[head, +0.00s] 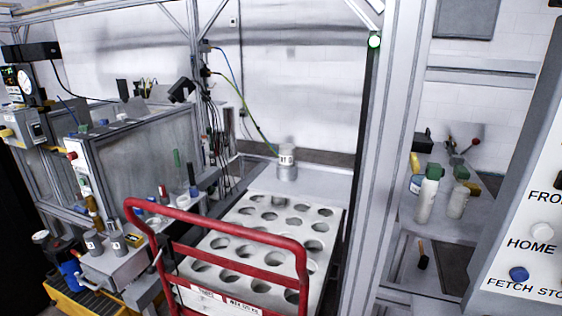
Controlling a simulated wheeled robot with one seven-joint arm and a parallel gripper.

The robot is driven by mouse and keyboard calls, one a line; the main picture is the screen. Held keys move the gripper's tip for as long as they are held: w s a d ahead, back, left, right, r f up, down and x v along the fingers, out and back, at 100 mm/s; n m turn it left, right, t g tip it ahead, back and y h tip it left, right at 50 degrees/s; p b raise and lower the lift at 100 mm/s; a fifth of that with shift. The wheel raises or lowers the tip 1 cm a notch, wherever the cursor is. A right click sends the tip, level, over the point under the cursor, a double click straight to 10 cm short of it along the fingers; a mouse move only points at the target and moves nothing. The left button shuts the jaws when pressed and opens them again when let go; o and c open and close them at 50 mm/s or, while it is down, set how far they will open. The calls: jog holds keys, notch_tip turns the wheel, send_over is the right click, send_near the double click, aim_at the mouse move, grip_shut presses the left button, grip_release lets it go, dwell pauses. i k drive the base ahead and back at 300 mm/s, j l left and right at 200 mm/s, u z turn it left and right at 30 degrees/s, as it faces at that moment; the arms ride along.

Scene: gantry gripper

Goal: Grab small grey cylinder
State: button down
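A small grey cylinder (287,156) with a pale label band stands upright at the far end of the bench behind the perforated plate. Its lower part looks slightly wider and may be a separate base. Two other small grey cylinders with pale labels, one on the left (93,242) and one on the right (118,243), stand on a metal box at the lower left. I cannot tell which one the task names. My gripper is not in view.
A white plate (262,215) with round holes fills the middle, behind a red tubular handle (215,217). A frame post (384,160) stands right of it. Bottles (428,195) stand on a right shelf. Cluttered equipment (125,150) fills the left. A button panel (530,240) is at right.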

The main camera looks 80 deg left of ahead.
aim_at(286, 151)
jog(key=k+j+u, duration=0.2)
jog(key=k+u, duration=0.15)
jog(key=k+j+u, duration=0.25)
jog(key=u, duration=1.75)
